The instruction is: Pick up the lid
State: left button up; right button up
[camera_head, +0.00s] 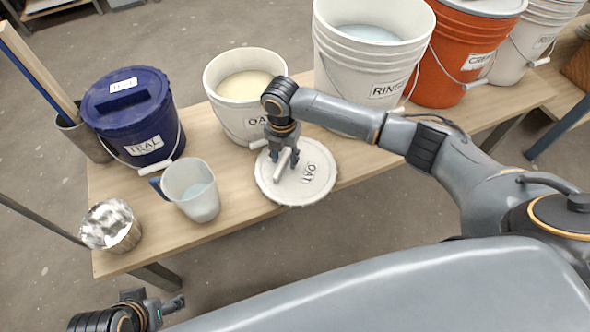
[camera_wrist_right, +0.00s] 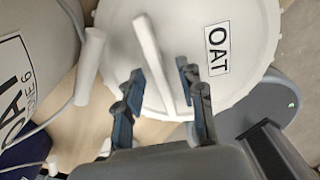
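The round white lid (camera_head: 318,187), labelled OAT, lies flat on the wooden table in front of the open OAT bucket (camera_head: 228,112). A white bar handle (camera_wrist_right: 150,55) stands out from the lid's top. My right gripper (camera_head: 284,160) points down over the lid. In the right wrist view its two fingers (camera_wrist_right: 160,80) are apart, one on each side of the handle, with gaps visible. The lid (camera_wrist_right: 195,22) fills much of that view. My left gripper (camera_head: 170,307) is low at the left, off the table; its opening is unclear.
A lidded blue TEAL bucket (camera_head: 131,116), a clear jug (camera_head: 191,190) and a foil-like cup (camera_head: 111,226) stand to the left. A white RINSE bucket (camera_head: 368,60) and an orange bucket (camera_head: 462,50) stand at the back right.

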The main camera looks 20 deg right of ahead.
jog(key=shift+f+p, duration=0.2)
jog(key=shift+p, duration=0.1)
dwell(0.6)
grip_shut()
